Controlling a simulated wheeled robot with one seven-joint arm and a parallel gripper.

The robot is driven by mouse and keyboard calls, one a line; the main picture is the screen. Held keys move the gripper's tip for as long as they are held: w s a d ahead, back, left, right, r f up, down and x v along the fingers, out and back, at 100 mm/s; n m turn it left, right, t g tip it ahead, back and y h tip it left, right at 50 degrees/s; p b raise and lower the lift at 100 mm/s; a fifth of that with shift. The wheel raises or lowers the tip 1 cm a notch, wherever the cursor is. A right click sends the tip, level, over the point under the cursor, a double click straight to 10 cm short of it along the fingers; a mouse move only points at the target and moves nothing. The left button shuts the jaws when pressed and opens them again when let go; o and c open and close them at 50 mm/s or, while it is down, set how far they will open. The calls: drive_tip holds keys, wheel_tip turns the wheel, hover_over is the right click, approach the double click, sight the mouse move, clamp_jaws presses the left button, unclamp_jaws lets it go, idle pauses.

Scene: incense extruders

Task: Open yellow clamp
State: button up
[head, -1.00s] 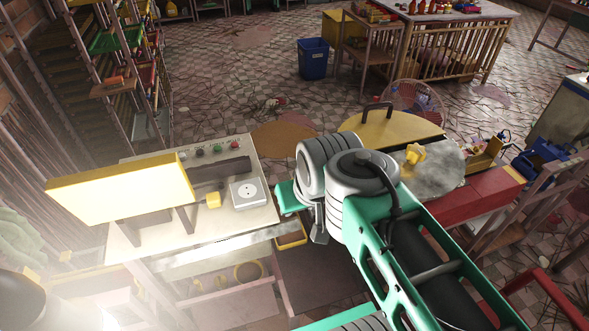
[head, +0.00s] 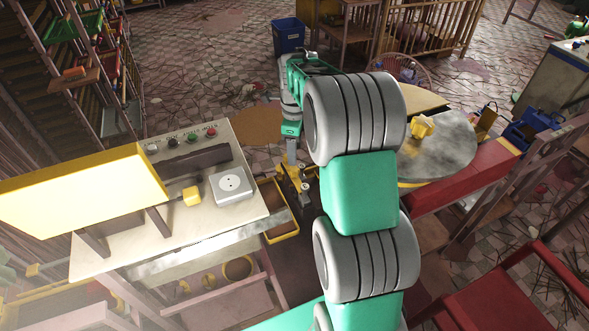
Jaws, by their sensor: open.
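No part stands out clearly as the yellow clamp. A lobed yellow piece (head: 421,126) sits on the round grey disc (head: 445,150) right of my arm, and a small yellow block (head: 192,196) is on the white control bench (head: 150,235). My gripper (head: 299,189) points down at the bench's right edge, beside a yellow-rimmed tray (head: 270,192). It is open, small in view, and among yellow parts that I cannot separate clearly from it. I see nothing between its jaws. My arm hides part of the disc and the yellow half-round plate (head: 426,99).
A large yellow panel (head: 80,190) stands on the bench, left of a white box (head: 231,185). A red beam (head: 465,180) runs below the disc. A blue bin (head: 288,36) and wooden tables are behind. A red chair (head: 500,285) is at lower right.

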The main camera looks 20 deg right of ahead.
sight(294, 169)
wheel_tip(294, 169, down, 7)
drive_tip(key=shift+f+p, duration=0.1)
drive_tip(key=shift+p, duration=0.7)
drive_tip(key=shift+c, duration=0.5)
clamp_jaws()
idle(0.3)
